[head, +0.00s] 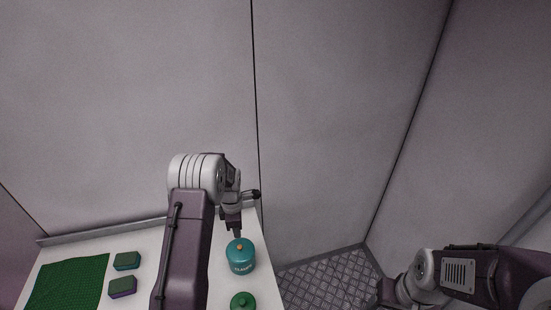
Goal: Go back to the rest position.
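My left arm reaches over the white table from the bottom of the head view. My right arm is at the lower right, off the table. Its gripper end is cut off by the bottom edge of the view.
On the white table (70,246) lie a green cloth (66,284) and two sponge-like blocks (127,261) (122,287). A green knobbed lid (243,301) shows at the bottom edge. Walls stand behind. Patterned metal floor (325,281) lies right of the table.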

